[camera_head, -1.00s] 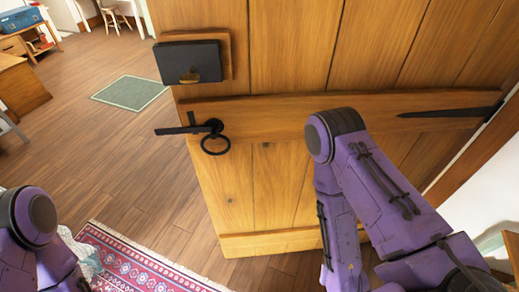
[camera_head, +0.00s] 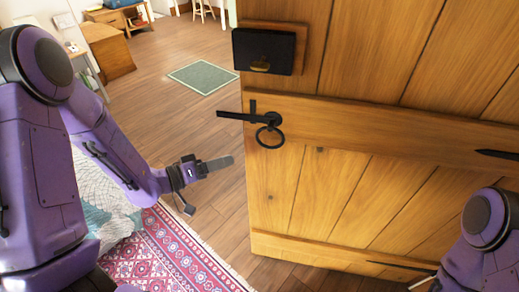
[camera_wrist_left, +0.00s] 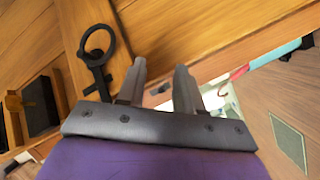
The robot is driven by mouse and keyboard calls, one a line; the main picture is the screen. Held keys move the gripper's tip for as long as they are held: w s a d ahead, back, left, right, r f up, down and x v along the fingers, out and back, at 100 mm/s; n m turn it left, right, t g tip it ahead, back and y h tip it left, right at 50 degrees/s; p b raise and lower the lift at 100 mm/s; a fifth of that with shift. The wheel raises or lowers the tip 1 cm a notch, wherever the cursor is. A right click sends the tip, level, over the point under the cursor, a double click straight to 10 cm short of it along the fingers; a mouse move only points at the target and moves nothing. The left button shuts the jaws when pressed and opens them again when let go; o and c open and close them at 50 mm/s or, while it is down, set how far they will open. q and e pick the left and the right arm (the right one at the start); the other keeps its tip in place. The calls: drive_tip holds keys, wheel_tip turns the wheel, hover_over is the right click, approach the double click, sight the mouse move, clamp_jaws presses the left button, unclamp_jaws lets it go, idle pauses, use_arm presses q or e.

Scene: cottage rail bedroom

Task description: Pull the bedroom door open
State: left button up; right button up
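The wooden plank door (camera_head: 345,190) stands ajar, with its free edge at left and floor showing beyond it. A black ring handle (camera_head: 268,137) with a latch bar hangs near that edge, below a black lock box (camera_head: 264,51). My left gripper (camera_head: 218,163) is left of the door's free edge, lower than the ring, with its fingers pointing right. In the left wrist view its two fingers (camera_wrist_left: 160,86) are apart with nothing between them, and the ring (camera_wrist_left: 97,42) is beside them, apart. My right arm (camera_head: 487,225) shows at lower right; its gripper is out of view.
A red patterned rug (camera_head: 170,255) and a bed with pale covers (camera_head: 95,195) lie at lower left. A green mat (camera_head: 202,77) lies on the open wooden floor beyond. A wooden cabinet (camera_head: 108,53) stands at upper left.

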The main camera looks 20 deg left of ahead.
sight(254, 121)
use_arm(q)
wheel_tip(254, 121, up, 5)
drive_tip(key=s+m+g+h, duration=0.2)
drive_tip(key=m+h, duration=0.1)
drive_tip(key=h, duration=0.1)
drive_tip(key=p+x, duration=0.1)
drive_tip(key=x, duration=1)
drive_tip(key=shift+p, duration=0.35)
drive_tip(key=shift+d+f, duration=0.1)
drive_tip(key=shift+f, duration=0.05)
clamp_jaws()
